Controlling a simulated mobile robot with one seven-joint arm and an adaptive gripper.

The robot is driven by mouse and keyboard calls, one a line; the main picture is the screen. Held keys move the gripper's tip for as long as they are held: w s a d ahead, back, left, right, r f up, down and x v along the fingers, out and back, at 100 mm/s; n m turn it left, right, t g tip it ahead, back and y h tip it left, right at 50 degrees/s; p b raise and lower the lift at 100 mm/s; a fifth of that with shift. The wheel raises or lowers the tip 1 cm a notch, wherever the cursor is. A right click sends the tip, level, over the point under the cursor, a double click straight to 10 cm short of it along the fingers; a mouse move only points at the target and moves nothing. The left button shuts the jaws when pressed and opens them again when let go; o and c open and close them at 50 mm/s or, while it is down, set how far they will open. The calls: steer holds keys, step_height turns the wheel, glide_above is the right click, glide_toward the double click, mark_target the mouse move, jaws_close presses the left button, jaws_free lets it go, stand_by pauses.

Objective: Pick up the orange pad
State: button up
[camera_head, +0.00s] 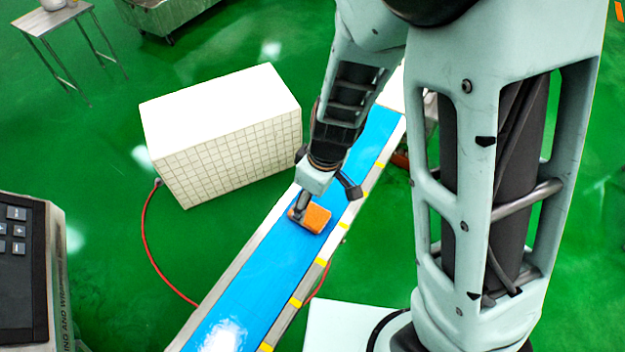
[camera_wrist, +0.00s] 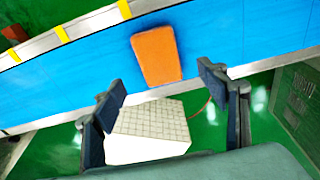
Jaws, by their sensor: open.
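The orange pad (camera_head: 316,218) lies flat on the blue conveyor belt in the head view. It also shows in the wrist view (camera_wrist: 157,55), whole and unobstructed, beyond my fingertips and between their lines. My gripper (camera_head: 325,199) is over the belt beside the pad, and in the head view one finger overlaps the pad's left edge. In the wrist view my gripper (camera_wrist: 160,86) is open, with its two dark finger pads wide apart and nothing between them. I cannot tell how high the fingers are above the belt.
The blue belt (camera_head: 262,275) has metal side rails and yellow marks (camera_head: 295,302). A white tiled block (camera_head: 220,130) stands left of the belt. A control panel (camera_head: 22,270) is at the lower left. The belt around the pad is clear.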

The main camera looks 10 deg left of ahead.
mark_target(309, 212)
steer(key=shift+w+a+f+b, duration=0.1)
steer(key=shift+a+f+b, duration=0.2)
steer(key=shift+f, duration=1.4)
steer(key=shift+w+a+f+b, duration=0.1)
steer(key=shift+f+b, duration=0.3)
steer(key=shift+f, duration=1.3)
steer(key=c, duration=1)
